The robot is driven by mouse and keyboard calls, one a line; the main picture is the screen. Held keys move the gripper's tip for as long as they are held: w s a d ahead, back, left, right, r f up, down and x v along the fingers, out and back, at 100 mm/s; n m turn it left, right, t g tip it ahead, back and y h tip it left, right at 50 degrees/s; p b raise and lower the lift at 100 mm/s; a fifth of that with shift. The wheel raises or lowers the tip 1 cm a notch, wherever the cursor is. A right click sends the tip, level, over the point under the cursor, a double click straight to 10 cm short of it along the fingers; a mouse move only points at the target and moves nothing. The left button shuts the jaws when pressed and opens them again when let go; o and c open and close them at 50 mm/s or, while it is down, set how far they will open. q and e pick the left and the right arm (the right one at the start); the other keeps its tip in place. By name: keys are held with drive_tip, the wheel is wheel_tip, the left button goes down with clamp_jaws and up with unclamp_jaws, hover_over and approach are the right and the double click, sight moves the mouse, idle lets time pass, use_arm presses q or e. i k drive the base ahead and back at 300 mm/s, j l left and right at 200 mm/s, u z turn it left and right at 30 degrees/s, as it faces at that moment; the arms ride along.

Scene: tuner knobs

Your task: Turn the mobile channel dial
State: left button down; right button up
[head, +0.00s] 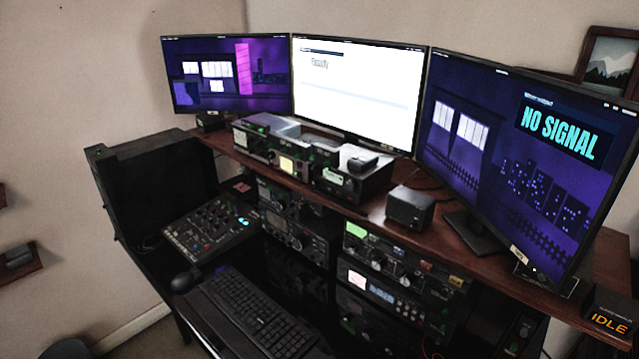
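Several radio units with knobs stand at the desk. One unit with a green-lit display (357,231) and a row of knobs sits under the shelf on the right. Below it is a unit with a blue-lit display (381,293). A black rack unit with a large round knob (297,244) is left of these. Smaller radios (290,166) stand in a row on the shelf under the screens. The labels are too small to read, so I cannot tell which knob is the mobile channel dial. Neither of my grippers is in view.
A mixer panel (211,227), a mouse (187,279) and a keyboard (245,312) lie in front of the radios. A small black speaker (409,208) stands on the shelf (463,269). Three monitors rise behind; the right one (525,160) reads "NO SIGNAL". A box (609,320) reads "IDLE".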

sight(350, 185)
drive_tip(key=i+j, duration=0.2)
drive_tip(key=j, duration=0.2)
drive_tip(key=i+j+u, duration=0.1)
drive_tip(key=j, duration=0.35)
drive_tip(key=i+j, duration=0.25)
drive_tip(key=j, duration=0.15)
